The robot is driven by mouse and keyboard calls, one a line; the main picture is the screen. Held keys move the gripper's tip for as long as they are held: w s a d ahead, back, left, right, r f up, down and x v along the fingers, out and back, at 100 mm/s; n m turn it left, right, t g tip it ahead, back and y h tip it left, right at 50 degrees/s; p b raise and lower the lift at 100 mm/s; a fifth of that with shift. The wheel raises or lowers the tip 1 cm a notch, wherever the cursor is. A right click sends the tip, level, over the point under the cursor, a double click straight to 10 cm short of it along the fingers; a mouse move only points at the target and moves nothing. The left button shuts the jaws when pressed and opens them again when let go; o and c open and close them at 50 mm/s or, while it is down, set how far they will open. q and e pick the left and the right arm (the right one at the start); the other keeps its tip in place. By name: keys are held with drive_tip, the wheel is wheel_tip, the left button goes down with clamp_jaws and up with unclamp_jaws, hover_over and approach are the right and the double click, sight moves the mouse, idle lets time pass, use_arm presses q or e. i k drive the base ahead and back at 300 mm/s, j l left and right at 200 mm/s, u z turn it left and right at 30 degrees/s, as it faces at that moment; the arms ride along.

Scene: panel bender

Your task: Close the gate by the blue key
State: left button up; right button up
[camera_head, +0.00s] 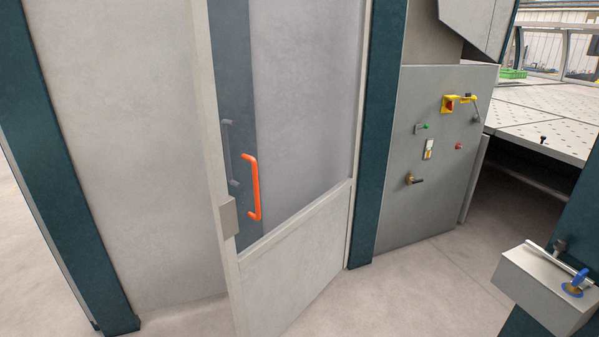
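The gate (290,290) is a light-framed door with a clear upper pane and a solid lower panel. It stands swung open at an angle, its right edge by a dark teal post (377,140). An orange handle (254,188) is fixed near its free left edge, with a metal latch plate (228,218) beside it. The blue key (575,283) sits on a light grey box (540,290) at the lower right, beside a metal bar. Neither of my grippers is in view.
A grey control panel (432,190) with a yellow and red switch (450,104) stands right of the gate. A perforated work table (545,110) is at the upper right. Another teal post (65,170) stands at the left. The floor (400,300) in front is clear.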

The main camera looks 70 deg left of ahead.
sight(270, 283)
drive_tip(key=k+j+u, duration=0.1)
drive_tip(key=j, duration=0.85)
drive_tip(key=k+j+u, duration=0.1)
drive_tip(key=k+j, duration=0.15)
drive_tip(key=j, duration=0.7)
drive_tip(key=k+j+u, duration=0.1)
drive_tip(key=j, duration=0.9)
drive_tip(key=k+j+u, duration=0.1)
drive_tip(key=j, duration=0.85)
drive_tip(key=k+j, duration=0.1)
drive_tip(key=j, duration=0.9)
drive_tip(key=k+u, duration=0.05)
